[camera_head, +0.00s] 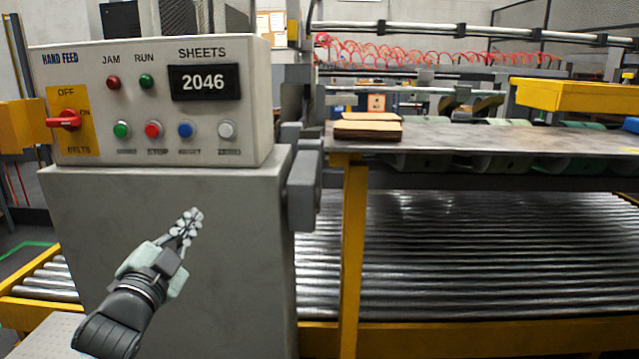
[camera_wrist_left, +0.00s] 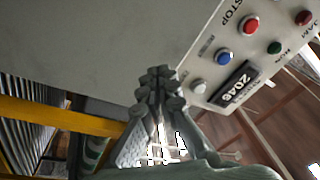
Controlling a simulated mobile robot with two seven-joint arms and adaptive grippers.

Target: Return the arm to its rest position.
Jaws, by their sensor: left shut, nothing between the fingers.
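My left gripper (camera_head: 188,226) is shut and empty, raised in front of the grey cabinet (camera_head: 240,250) below the control panel (camera_head: 150,60). In the left wrist view its closed fingertips (camera_wrist_left: 160,85) show in the middle, with the panel at the upper right. The panel carries a display (camera_head: 204,82) reading 2046. A red selector switch (camera_head: 65,120) sits at its left, with its handle lying roughly sideways. Several push buttons line the panel's lower edge, among them a red one (camera_head: 153,129) and a blue one (camera_head: 185,130). My right gripper is not in view.
A roller conveyor (camera_head: 460,260) runs to the right behind a yellow post (camera_head: 352,260). Above it is a metal table (camera_head: 500,135) with a small stack of brown sheets (camera_head: 367,128). A grey block (camera_head: 303,190) juts from the cabinet's right side. The gripper appears clear of the cabinet.

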